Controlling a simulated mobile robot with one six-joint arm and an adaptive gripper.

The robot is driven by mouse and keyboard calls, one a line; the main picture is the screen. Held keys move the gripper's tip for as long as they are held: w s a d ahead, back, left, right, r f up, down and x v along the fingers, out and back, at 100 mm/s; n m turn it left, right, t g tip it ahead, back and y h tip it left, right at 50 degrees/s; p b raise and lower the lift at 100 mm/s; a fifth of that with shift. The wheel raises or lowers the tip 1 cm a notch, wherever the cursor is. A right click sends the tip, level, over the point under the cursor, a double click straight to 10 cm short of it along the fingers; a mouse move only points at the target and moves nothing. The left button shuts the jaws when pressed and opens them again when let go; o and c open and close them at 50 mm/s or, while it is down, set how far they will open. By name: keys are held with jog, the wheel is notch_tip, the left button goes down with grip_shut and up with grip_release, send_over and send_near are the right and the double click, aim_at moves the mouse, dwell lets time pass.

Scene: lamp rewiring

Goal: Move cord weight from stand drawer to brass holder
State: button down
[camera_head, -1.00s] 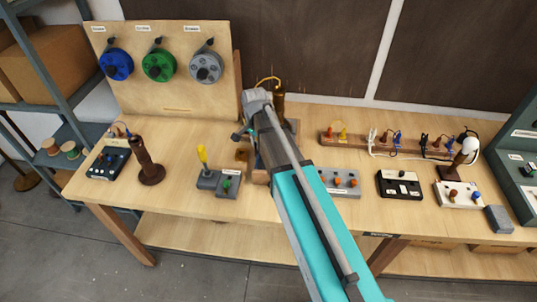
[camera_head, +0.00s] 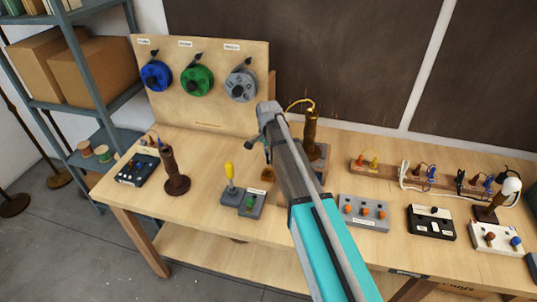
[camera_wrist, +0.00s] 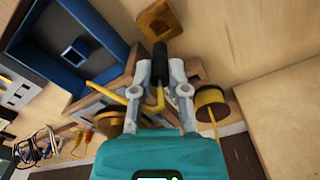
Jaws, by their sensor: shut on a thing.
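In the wrist view my gripper (camera_wrist: 160,72) is shut on a black cylinder (camera_wrist: 160,54), which looks like the cord weight; a bent yellow piece shows at its near end. A square brass-coloured block with a hole (camera_wrist: 158,20), which looks like the brass holder, lies just beyond the cylinder's far end. I cannot tell whether they touch. The open blue-lined drawer (camera_wrist: 108,36) is to the left, with a small square blue socket in it. In the head view the block (camera_head: 268,174) shows on the table below my gripper (camera_head: 263,143), whose held piece is hidden there.
The wooden stand (camera_head: 322,166) with a dark brown post (camera_head: 311,130) and yellow cord is right of my gripper. A grey switch box (camera_head: 243,200) with a yellow-handled tool stands at front left. The pegboard with spools (camera_head: 200,115) is behind. Bare tabletop lies between.

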aim_at(268, 163)
jog(key=shift+f, duration=0.15)
jog(key=shift+f+b, duration=2.95)
jog(key=shift+b, duration=0.1)
jog(key=shift+f+b, duration=0.6)
jog(key=c, duration=0.5)
grip_release()
jog(key=shift+c, duration=0.2)
jog(key=shift+r, duration=0.2)
notch_tip(268, 163, up, 7)
jog(key=p, duration=0.7)
jog(key=shift+r+p, duration=0.1)
jog(key=shift+p, duration=0.2)
jog(key=s+d+r+p, duration=0.1)
jog(key=s+d, duration=0.2)
jog(key=s, duration=0.4)
jog(key=s+d+r+p, duration=0.2)
jog(key=s+d, duration=0.2)
jog(key=s, duration=0.3)
jog(key=s+d+r+m+p, duration=0.1)
jog(key=s+d, duration=0.3)
jog(key=s, duration=0.4)
jog(key=shift+d+r+p, duration=0.25)
jog(key=shift+r+p, duration=0.45)
jog(key=shift+r, duration=0.05)
jog(key=shift+s, duration=0.1)
